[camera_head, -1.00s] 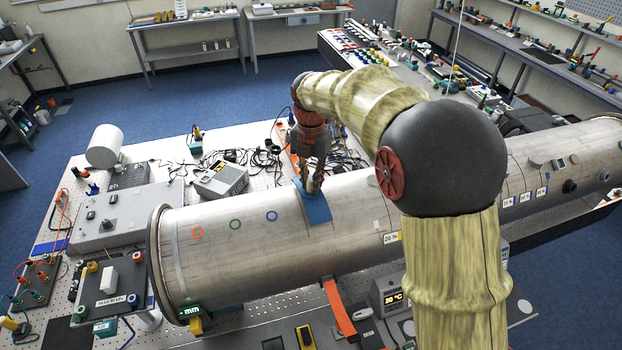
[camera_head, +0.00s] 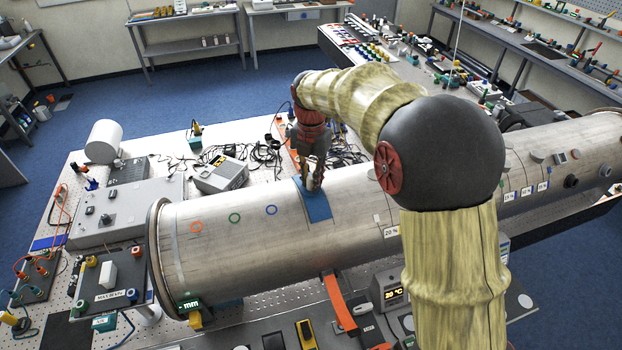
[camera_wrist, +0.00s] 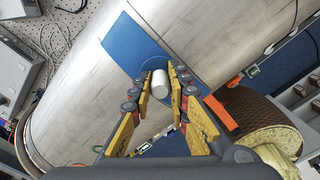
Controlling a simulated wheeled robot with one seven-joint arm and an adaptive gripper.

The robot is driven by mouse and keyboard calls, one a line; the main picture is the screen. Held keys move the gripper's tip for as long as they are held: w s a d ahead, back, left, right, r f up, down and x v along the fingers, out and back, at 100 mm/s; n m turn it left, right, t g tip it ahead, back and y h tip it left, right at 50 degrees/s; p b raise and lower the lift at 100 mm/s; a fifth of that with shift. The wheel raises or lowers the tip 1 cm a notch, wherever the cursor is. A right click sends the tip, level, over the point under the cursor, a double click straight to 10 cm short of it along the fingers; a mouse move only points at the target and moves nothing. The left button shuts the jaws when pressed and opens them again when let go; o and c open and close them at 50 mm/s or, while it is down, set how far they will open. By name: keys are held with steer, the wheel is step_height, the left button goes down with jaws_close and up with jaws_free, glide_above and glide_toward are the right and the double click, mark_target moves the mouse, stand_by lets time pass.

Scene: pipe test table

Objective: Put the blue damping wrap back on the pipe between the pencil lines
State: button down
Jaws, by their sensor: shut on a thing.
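The blue damping wrap (camera_head: 318,208) lies against the upper side of the large grey metal pipe (camera_head: 262,245), left of my arm. Thin dark lines run around the pipe near the wrap's edges. The wrap also shows in the wrist view (camera_wrist: 128,42), with a thin ring drawn around a short white cylinder (camera_wrist: 160,84). My gripper (camera_head: 315,184) is over the wrap. In the wrist view its yellow fingers (camera_wrist: 161,90) are shut on the white cylinder. I cannot tell whether the wrap's underside fully touches the pipe, and its far end is partly hidden by my gripper.
Orange, green and blue rings (camera_head: 234,218) mark the pipe left of the wrap. An orange strap (camera_head: 338,302) hangs below the pipe. Cables (camera_head: 262,158) and a grey instrument (camera_head: 221,174) lie on the table behind it. The pipe's top left of the wrap is clear.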

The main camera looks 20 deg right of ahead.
steer(key=shift+f, duration=0.1)
steer(key=c, duration=1.6)
jaws_free()
step_height(320, 180, up, 12)
steer(key=shift+f, duration=0.1)
